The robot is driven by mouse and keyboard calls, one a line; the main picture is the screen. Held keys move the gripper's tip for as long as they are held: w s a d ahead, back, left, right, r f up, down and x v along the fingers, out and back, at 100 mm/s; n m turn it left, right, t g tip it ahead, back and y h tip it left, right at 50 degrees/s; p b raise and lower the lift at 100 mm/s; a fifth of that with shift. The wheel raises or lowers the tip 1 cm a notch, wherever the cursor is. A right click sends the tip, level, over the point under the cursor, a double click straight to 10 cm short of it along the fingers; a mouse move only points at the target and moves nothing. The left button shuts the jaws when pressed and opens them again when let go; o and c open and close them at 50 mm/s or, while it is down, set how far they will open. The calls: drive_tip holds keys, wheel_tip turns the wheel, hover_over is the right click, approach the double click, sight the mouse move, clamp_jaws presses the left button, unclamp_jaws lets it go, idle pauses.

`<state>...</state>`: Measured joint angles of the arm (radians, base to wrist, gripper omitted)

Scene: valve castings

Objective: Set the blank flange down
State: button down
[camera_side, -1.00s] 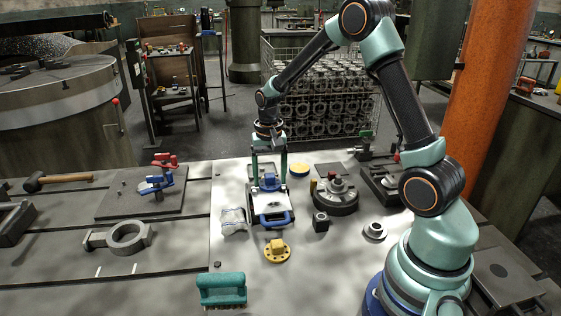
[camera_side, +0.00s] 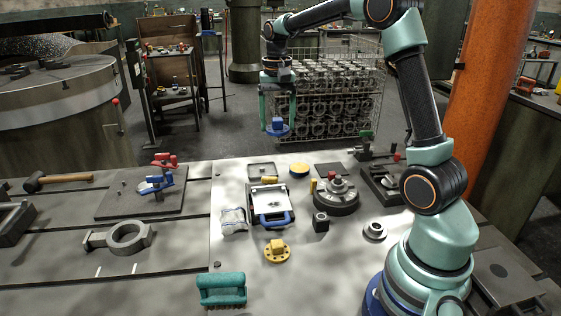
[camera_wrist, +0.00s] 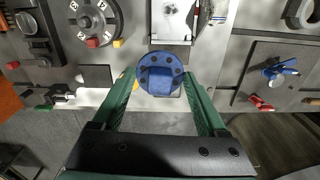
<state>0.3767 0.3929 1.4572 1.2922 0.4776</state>
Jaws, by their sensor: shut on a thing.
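The blank flange is a blue round disc (camera_side: 278,131) with bolt holes and a block-shaped grip on top. My gripper (camera_side: 278,121) is shut on that block and holds the flange high in the air, beyond the table's far edge as seen in the side view. In the wrist view the flange (camera_wrist: 160,82) sits between the green fingertips (camera_wrist: 160,88), its bolt holes showing around the block. Nothing touches the flange from below.
Below stands a pale tray-like fixture with a blue handle (camera_side: 270,204). A small dark square tray (camera_side: 262,171), a yellow disc (camera_side: 299,169), a round dark fixture (camera_side: 336,196) and a yellow flange (camera_side: 277,251) are around it. A wire crate of castings (camera_side: 330,105) stands behind the table.

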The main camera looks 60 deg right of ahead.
drive_tip(key=s+d+f+m, duration=0.1)
drive_tip(key=d+f, duration=0.3)
drive_tip(key=d, duration=0.3)
drive_tip(key=s+d+f+m, duration=0.1)
drive_tip(key=d+f, duration=0.3)
drive_tip(key=d, duration=0.3)
drive_tip(key=m, duration=0.2)
hover_over(331, 169)
wheel_tip(331, 169, down, 6)
drive_tip(key=shift+d, duration=0.15)
drive_tip(key=shift+f, duration=0.1)
drive_tip(key=shift+f, duration=3.2)
drive_tip(key=shift+f, duration=0.2)
unclamp_jaws()
drive_tip(key=shift+f, duration=0.1)
wheel_tip(331, 169, up, 12)
